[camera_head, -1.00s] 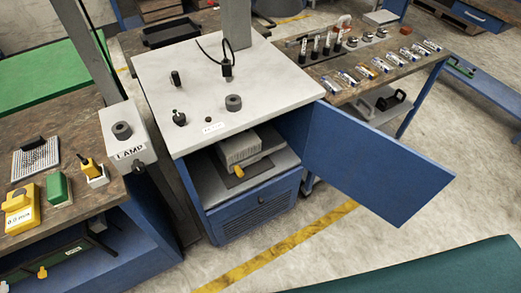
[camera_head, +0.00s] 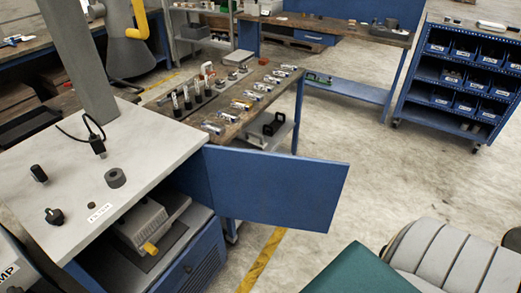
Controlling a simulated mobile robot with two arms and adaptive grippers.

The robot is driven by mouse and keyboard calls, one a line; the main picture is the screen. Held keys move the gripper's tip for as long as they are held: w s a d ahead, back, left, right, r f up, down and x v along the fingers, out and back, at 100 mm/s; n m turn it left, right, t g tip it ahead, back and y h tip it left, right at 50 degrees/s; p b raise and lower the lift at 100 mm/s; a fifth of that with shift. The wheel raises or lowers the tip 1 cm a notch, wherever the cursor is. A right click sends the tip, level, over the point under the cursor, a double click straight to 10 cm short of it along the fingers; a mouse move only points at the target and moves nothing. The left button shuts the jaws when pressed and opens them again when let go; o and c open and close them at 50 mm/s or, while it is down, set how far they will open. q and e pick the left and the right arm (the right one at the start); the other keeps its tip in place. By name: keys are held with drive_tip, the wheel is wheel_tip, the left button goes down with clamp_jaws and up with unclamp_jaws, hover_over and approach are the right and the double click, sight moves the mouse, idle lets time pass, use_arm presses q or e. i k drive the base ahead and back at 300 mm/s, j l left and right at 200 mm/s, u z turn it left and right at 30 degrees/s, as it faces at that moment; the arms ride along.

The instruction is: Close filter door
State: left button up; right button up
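The blue filter door (camera_head: 275,186) stands wide open in the head view, swung out to the right of its cabinet. The cabinet has a pale grey top (camera_head: 150,150) with black knobs and a cable on it. Its open front shows a grey filter unit (camera_head: 141,222) with a yellow tab (camera_head: 150,248) on a shelf inside. A blue vented panel (camera_head: 205,262) lies below the shelf. Neither of my grippers shows in this view.
A workbench (camera_head: 222,133) with several small vials and tools stands behind the door. A blue bin rack (camera_head: 465,80) stands at the far right. A teal surface (camera_head: 365,270) and a grey padded thing (camera_head: 455,262) fill the lower right. Open floor (camera_head: 385,170) lies right of the door.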

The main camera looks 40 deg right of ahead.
sight(284, 190)
drive_tip(key=l+u, duration=0.25)
drive_tip(key=l, duration=0.4)
drive_tip(key=l+u, duration=0.3)
drive_tip(key=l, duration=0.4)
drive_tip(key=l+u, duration=0.25)
drive_tip(key=l, duration=0.45)
drive_tip(key=k, duration=0.05)
